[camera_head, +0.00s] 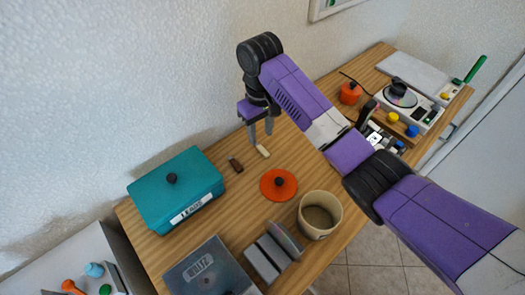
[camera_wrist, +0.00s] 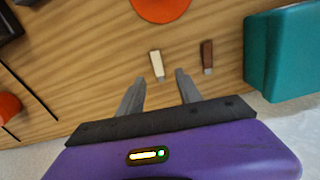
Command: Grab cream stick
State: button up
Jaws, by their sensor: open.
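The cream stick (camera_head: 263,151) lies on the wooden table, a short pale bar with a small grey end. In the wrist view the cream stick (camera_wrist: 157,65) lies just beyond the fingertips, within the gap between them and nearer the left finger. My gripper (camera_head: 261,139) is open and empty, pointing down close to the stick. In the wrist view my gripper (camera_wrist: 160,76) shows both grey fingers apart. A brown stick (camera_head: 235,165) of similar shape lies to the left in the head view, and right of the cream one in the wrist view (camera_wrist: 207,56).
A teal box (camera_head: 175,187) stands left of the sticks. An orange lid (camera_head: 278,185) lies in front, near a beige pot (camera_head: 319,214). A disc rack (camera_head: 275,252) and a dark case (camera_head: 211,270) are at the front. The wall runs close behind my gripper.

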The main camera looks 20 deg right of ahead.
aim_at(262, 149)
jog(key=shift+s+d+f+p, duration=0.1)
jog(key=shift+f+p, duration=0.15)
jog(key=shift+f, duration=1.2)
jog(key=shift+s+d+f+p, duration=0.1)
jog(key=shift+f+p, duration=0.15)
jog(key=shift+f, duration=1.2)
jog(key=shift+c, duration=0.2)
grip_shut()
